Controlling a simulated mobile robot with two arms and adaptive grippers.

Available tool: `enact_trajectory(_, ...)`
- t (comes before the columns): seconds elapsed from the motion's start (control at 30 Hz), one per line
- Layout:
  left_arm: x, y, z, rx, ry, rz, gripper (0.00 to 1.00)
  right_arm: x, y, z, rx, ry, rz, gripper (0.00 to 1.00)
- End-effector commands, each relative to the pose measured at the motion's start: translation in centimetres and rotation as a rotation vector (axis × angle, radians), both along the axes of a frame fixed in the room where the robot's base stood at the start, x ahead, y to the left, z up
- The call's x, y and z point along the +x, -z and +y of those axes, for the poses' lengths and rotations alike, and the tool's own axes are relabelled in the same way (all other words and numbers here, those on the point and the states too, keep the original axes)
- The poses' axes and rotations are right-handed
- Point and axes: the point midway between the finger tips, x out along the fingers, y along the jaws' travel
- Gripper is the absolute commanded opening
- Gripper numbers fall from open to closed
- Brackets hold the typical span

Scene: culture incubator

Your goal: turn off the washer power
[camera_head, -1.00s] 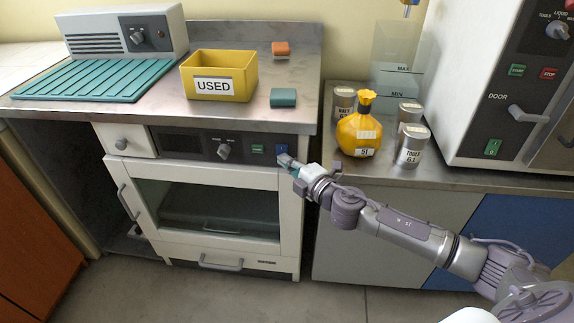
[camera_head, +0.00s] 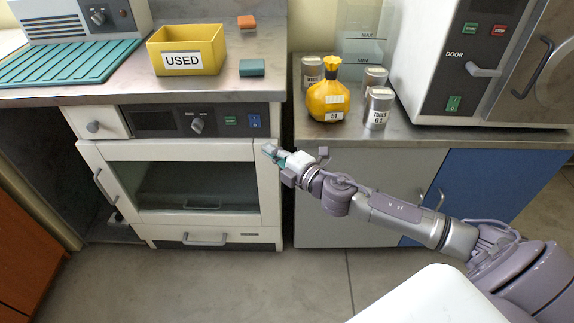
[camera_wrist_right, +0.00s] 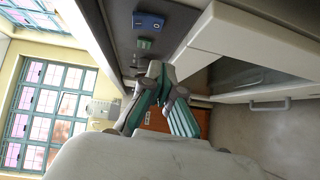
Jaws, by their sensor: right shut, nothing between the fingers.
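The washer (camera_head: 88,190) is a white under-counter machine with a glass door. Its dark control panel (camera_head: 160,121) carries a knob (camera_head: 197,125), a green start button (camera_head: 230,120) and a blue power switch (camera_head: 255,121) at the right end. The blue switch also shows in the right wrist view (camera_wrist_right: 148,22), with the green button (camera_wrist_right: 143,43) beside it. My right gripper (camera_head: 268,150) is shut and empty, just below and right of the blue switch and apart from it. In the wrist view its fingertips (camera_wrist_right: 155,70) point toward the panel. My left gripper is not in view.
A yellow flask (camera_head: 328,95) and metal cans stand on the right counter. The floor in front is clear.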

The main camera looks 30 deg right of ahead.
Motion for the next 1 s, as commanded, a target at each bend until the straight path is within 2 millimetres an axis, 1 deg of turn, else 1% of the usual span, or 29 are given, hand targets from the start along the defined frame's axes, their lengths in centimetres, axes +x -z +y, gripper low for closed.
enact_trajectory(0.03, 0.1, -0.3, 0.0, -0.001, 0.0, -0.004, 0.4, -0.9, 0.2, -0.1, 0.0, -0.002, 0.003, 0.0)
enact_trajectory(0.2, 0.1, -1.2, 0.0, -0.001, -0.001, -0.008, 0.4, -3.4, 0.5, -0.8, -0.001, -0.002, 0.003, 0.0)
enact_trajectory(0.4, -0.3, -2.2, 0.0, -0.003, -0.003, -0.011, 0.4, -5.0, 0.5, -1.3, 0.001, -0.002, 0.001, 0.0)
enact_trajectory(0.57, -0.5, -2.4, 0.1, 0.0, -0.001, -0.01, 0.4, -5.4, 0.4, -1.4, -0.001, -0.001, 0.0, 0.0)
enact_trajectory(1.0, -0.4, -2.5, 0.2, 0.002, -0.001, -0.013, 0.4, -5.4, 0.4, -1.4, 0.0, -0.001, 0.0, 0.0)
